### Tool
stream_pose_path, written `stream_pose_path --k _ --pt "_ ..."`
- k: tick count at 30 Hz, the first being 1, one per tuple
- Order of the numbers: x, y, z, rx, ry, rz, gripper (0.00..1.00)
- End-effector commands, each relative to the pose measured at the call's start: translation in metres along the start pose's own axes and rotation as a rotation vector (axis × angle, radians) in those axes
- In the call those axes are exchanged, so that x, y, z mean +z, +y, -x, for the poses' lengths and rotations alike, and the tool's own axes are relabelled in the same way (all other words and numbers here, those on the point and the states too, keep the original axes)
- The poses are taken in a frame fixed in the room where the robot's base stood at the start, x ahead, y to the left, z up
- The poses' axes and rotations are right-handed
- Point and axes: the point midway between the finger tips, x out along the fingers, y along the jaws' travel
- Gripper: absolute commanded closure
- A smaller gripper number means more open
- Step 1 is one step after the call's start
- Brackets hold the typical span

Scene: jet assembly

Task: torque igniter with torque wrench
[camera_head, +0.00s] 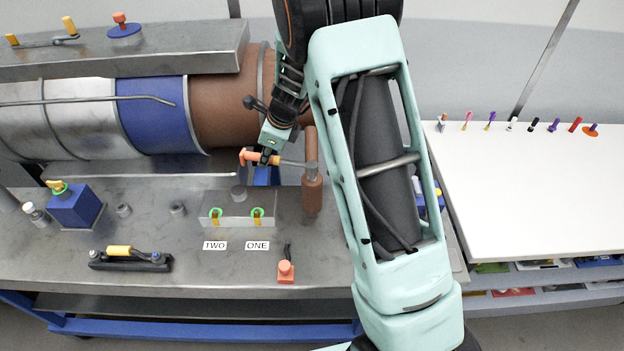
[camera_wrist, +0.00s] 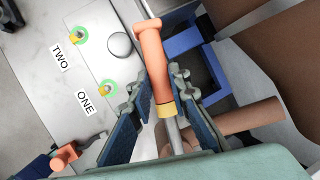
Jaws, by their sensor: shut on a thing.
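My gripper (camera_head: 268,148) is shut on the orange handle of a tool that looks like the torque wrench (camera_head: 262,159). In the wrist view, the wrench handle (camera_wrist: 153,62) lies between the blue finger pads of my gripper (camera_wrist: 157,84), with a yellow band and grey shaft below. In the head view, the shaft runs right to an upright brown part (camera_head: 312,190); I cannot tell whether they touch. Two green-ringed fittings stand in a metal block, at label ONE (camera_head: 257,213) and label TWO (camera_head: 216,214). I cannot tell which part is the igniter.
The engine (camera_head: 150,112) lies behind my gripper. A blue box (camera_head: 75,205), a black holder (camera_head: 130,261) with a yellow-handled tool, and an orange piece (camera_head: 286,271) are on the metal bench (camera_head: 200,270). A white table (camera_head: 530,190) at right has small tools along its back and a clear middle.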

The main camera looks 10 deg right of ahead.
Motion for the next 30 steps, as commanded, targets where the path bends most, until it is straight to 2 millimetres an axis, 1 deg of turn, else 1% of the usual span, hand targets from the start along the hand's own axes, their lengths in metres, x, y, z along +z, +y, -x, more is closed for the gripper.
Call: stream_pose_path --k 8,15,19,30 --pt "0.0 0.002 0.0 0.006 -0.005 0.019 1.0" --pt "-0.003 0.023 0.004 0.067 -0.04 0.173 1.0" --pt "-0.003 0.03 0.006 0.089 -0.05 0.227 1.0" --pt "-0.003 0.033 0.008 0.098 -0.055 0.252 1.0"
